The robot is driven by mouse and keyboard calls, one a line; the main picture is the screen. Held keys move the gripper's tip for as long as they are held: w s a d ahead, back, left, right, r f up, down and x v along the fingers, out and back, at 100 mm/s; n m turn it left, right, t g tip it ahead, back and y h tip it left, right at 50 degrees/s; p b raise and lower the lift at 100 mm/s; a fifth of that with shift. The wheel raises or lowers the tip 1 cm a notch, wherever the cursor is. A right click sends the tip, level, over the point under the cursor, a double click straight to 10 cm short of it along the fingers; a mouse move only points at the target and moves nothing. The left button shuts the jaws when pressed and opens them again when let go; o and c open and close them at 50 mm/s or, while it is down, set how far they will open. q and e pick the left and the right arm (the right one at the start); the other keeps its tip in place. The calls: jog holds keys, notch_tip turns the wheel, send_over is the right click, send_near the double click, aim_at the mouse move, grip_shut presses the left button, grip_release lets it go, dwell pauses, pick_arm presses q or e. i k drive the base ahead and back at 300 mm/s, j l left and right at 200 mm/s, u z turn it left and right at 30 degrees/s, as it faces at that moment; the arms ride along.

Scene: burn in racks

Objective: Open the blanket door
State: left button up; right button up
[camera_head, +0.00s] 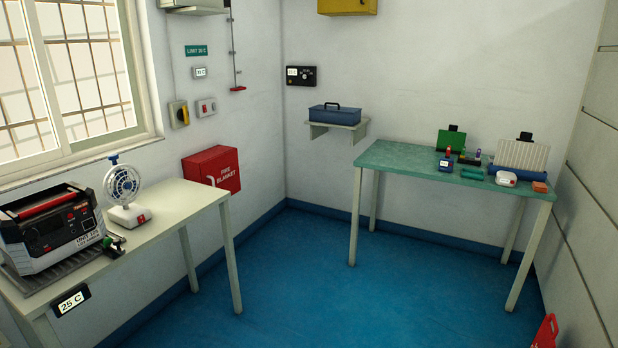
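The fire blanket box (212,170) is a red cabinet on the left wall, near the room's corner. Its front reads "FIRE BLANKET" in white letters, and a pale curved handle shows at its left side. The front door appears closed. The box is beyond the white table and partly above its far edge. Neither of my grippers shows in the head view.
A white table (175,204) at left holds a power unit (50,232) and a small fan (124,190). A green table (400,160) at right holds small items. A wall shelf (337,128) carries a blue toolbox (334,114). Blue floor (300,285) between the tables is clear.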

aim_at(222, 171)
jog(key=i, duration=2.5)
